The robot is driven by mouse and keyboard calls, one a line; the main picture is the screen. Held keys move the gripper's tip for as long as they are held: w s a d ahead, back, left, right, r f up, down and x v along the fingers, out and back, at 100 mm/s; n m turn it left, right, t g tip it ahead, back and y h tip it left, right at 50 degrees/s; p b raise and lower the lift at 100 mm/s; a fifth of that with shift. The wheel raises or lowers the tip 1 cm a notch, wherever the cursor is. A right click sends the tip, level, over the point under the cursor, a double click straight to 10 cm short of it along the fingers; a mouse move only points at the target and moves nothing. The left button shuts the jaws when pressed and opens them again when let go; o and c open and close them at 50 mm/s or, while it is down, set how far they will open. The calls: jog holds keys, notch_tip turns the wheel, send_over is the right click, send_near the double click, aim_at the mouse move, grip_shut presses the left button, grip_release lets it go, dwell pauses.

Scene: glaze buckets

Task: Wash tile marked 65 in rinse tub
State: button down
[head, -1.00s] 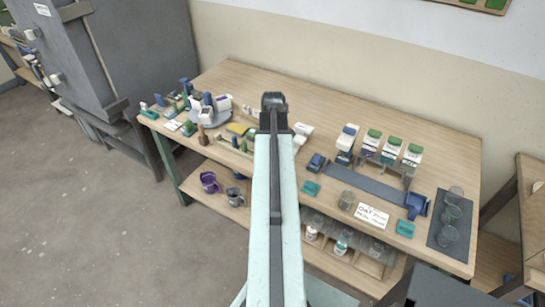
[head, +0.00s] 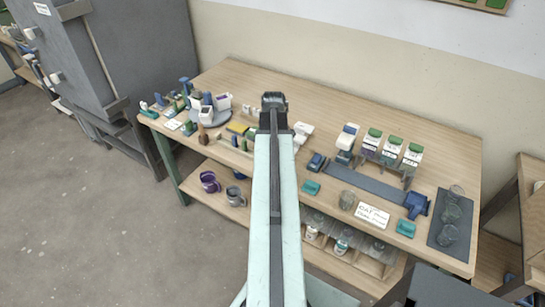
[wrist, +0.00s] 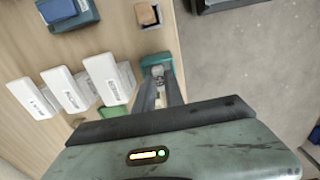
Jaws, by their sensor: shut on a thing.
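My gripper (wrist: 159,88) points away from the camera in the wrist view, its narrow fingers close together. They are closed on a small pale thing (wrist: 158,71) at their tips, mostly hidden by the fingers. A teal block or holder (wrist: 155,61) lies right at the fingertips; I cannot tell whether they touch. In the head view my arm covers the fingers. White labelled blocks (wrist: 107,79) stand left of the fingers in the wrist view. No number 65 is readable, and I cannot make out which thing is the rinse tub.
The wooden table (head: 330,105) carries a round stand with white containers (head: 223,103) at left. Cups (head: 210,182) sit on the lower shelf. The back of the table is clear.

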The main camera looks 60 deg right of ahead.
jog(key=shift+r, duration=0.3)
jog(key=shift+f+b, duration=0.3)
jog(key=shift+f, duration=0.15)
jog(key=shift+r+p, duration=0.5)
jog(key=shift+f+b, duration=0.5)
jog(key=shift+r+p, duration=0.5)
jog(key=shift+f+b, duration=0.5)
jog(key=shift+r+p, duration=0.5)
jog(key=shift+f+b, duration=0.5)
